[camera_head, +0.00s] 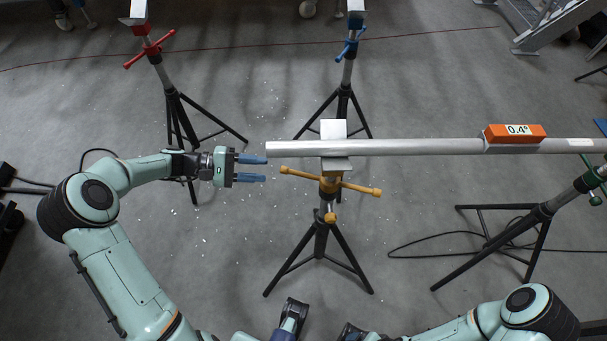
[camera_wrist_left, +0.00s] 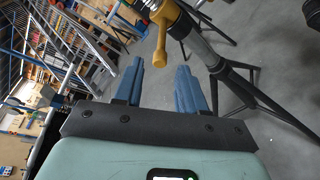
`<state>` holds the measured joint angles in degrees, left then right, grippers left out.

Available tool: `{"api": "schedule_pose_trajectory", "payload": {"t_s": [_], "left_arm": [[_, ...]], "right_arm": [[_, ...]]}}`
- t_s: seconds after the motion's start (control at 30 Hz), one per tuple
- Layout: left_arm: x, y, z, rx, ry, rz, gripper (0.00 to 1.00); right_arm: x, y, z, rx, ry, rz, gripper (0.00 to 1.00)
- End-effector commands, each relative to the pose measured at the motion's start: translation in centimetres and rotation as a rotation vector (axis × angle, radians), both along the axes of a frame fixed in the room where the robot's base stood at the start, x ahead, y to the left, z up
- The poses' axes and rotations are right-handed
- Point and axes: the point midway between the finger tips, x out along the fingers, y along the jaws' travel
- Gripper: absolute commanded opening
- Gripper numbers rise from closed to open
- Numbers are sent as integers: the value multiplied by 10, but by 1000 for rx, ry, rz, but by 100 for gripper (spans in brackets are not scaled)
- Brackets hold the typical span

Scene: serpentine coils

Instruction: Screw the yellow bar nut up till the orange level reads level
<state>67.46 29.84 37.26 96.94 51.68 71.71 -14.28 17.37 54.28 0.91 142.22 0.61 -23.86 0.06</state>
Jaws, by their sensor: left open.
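The yellow bar nut (camera_head: 330,184) sits on the threaded column of the middle black tripod stand, with yellow arms sticking out. In the left wrist view one yellow arm of the nut (camera_wrist_left: 160,52) hangs just beyond my finger gap. My left gripper (camera_head: 264,169) is open and empty, left of the nut, its tips a little short of the nearest arm's knob. The orange level (camera_head: 514,133) sits on the grey pipe (camera_head: 410,147) to the right and shows 0.4°. The pipe rests on the stand's head (camera_head: 333,131).
A stand with a red nut (camera_head: 150,49) is behind at left, and one with a blue nut (camera_head: 350,43) is behind the pipe. A green-nut stand (camera_head: 590,181) is under the pipe at right. A black cable (camera_head: 440,234) lies on the floor.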

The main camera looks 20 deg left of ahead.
Motion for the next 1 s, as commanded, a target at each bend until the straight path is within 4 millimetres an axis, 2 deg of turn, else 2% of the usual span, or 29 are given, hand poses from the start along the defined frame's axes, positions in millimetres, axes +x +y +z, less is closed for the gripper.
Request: {"api": "schedule_pose_trajectory", "payload": {"t_s": [0.4,0.53,0.73,1.0], "left_arm": [[35,-74,-20,-2,4,-6,40],[45,-93,-24,-2,5,-5,40],[53,-109,-28,-1,5,-5,40],[55,-112,-29,1,5,-2,40]], "right_arm": [[4,0,-9,-1,-12,-3,80],[5,0,-11,-2,-17,-3,80],[6,0,-13,-2,-20,-4,80],[6,0,-13,-3,-21,-5,80]]}}
